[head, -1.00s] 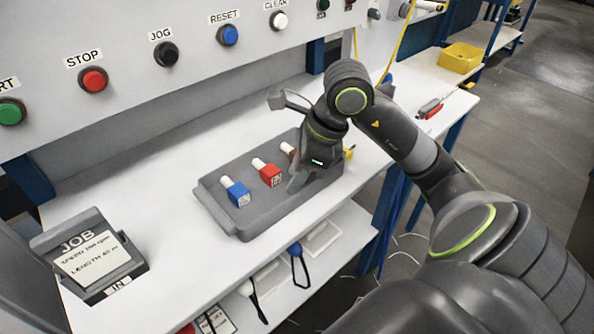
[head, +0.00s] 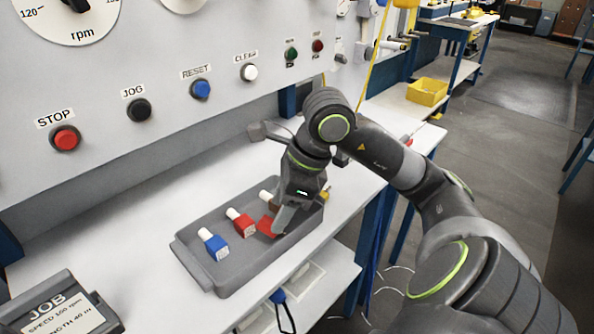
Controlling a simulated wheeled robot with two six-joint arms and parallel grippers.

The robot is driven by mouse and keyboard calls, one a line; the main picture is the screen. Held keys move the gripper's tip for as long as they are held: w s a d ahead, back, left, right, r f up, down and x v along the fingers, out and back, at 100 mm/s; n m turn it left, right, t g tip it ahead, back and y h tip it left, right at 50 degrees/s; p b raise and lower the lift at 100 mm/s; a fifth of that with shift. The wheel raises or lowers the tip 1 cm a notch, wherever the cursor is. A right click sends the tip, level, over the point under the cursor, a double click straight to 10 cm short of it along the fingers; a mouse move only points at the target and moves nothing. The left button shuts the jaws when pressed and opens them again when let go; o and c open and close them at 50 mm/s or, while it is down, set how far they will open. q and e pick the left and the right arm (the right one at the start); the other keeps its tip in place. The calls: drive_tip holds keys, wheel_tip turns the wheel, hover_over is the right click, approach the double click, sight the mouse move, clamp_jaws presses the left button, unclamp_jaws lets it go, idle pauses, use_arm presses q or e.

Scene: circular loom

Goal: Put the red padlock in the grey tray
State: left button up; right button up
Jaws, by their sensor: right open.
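The grey tray (head: 222,285) lies on the white bench. A red block (head: 267,227), likely the red padlock, shows in the tray right beside a finger of my right gripper (head: 281,224); the finger hides part of it, and I see no shackle clearly. My right gripper points down over the right part of the tray and is open. A red piece with a white stem (head: 241,224) lies to the left of that block. My left gripper is not in view.
A yellow piece (head: 325,193) shows behind my gripper. The button panel (head: 100,150) rises behind. A JOB box (head: 62,312) stands front left.

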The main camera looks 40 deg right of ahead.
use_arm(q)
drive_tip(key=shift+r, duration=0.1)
use_arm(e)
drive_tip(key=v, duration=0.8)
drive_tip(key=shift+r, duration=0.2)
drive_tip(key=shift+s, duration=0.1)
